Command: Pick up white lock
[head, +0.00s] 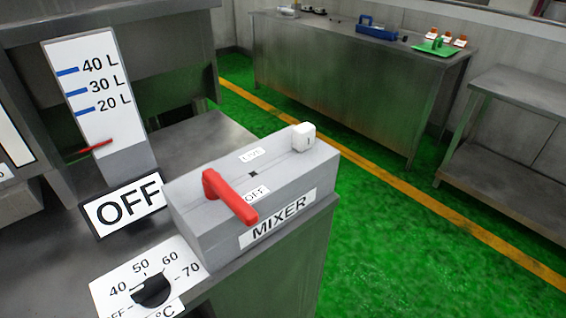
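A small white lock (304,137), a block with a dark mark on its front, sits on top of the grey mixer box (205,228) at its far right end. A red lever (229,197) on the same box points toward its front edge, beside the "OFF" label. The lock stands apart from the lever, and nothing touches it from above. Neither of my grippers shows in the head view.
An "OFF" sign (124,205) and a temperature dial (151,290) stand left of the box. A level gauge (92,90) rises behind. Steel tables (345,85) stand across the green floor (400,240), which is clear.

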